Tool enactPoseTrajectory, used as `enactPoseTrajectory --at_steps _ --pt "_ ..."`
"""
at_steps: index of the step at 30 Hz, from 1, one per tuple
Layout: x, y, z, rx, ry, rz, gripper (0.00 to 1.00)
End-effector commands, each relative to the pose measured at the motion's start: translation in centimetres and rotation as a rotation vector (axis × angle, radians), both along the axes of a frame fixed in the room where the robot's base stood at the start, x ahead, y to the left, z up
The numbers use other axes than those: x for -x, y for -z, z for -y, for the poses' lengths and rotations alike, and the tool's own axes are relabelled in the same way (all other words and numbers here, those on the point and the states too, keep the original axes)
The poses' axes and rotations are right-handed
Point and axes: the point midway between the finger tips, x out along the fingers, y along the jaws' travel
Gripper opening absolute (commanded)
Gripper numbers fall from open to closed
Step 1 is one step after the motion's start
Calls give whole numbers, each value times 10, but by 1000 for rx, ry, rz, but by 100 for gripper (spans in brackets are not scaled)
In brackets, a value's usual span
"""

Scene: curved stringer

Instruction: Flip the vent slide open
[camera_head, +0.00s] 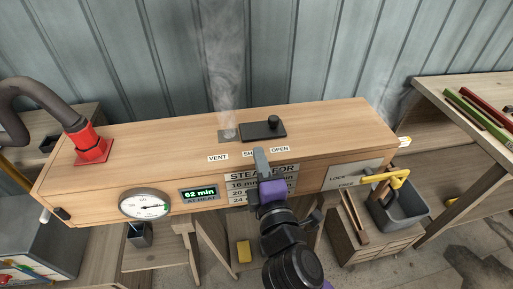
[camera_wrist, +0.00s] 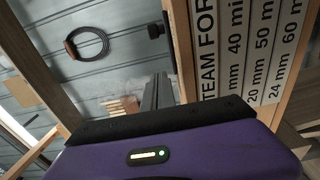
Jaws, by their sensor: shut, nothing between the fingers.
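The vent slide (camera_head: 252,133) is a flat dark plate on top of the long wooden box. Its round black knob (camera_head: 274,121) stands at the plate's right end, above the OPEN label (camera_head: 280,149). The plate lies right of the small vent opening (camera_head: 228,136), from which steam rises. The VENT label (camera_head: 218,157) is in front of the opening; the SHUT label is partly hidden by my gripper. My gripper (camera_head: 260,152) is shut and empty, at the box's front top edge, in front of the slide and apart from the knob. Its fingers show together in the wrist view (camera_wrist: 157,92).
The box (camera_head: 150,145) carries a red hose fitting (camera_head: 91,145) at left, a round gauge (camera_head: 145,204) and a display reading 62 min (camera_head: 199,193) in front. A yellow handle (camera_head: 388,177) is at the right end. The box top around the slide is clear.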

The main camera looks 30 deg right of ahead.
Motion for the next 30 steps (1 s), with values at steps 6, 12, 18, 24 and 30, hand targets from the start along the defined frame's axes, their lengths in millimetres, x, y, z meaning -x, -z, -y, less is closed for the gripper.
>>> enactPoseTrajectory --at_steps 6,12,18,24,30 --pt "18 1 -6 1 -1 -1 0" --pt "19 0 -7 0 -1 0 0" --pt "19 0 -7 0 -1 0 0" --pt "19 0 -7 -4 -1 1 0" --pt "14 -14 -28 -161 -98 86 0"
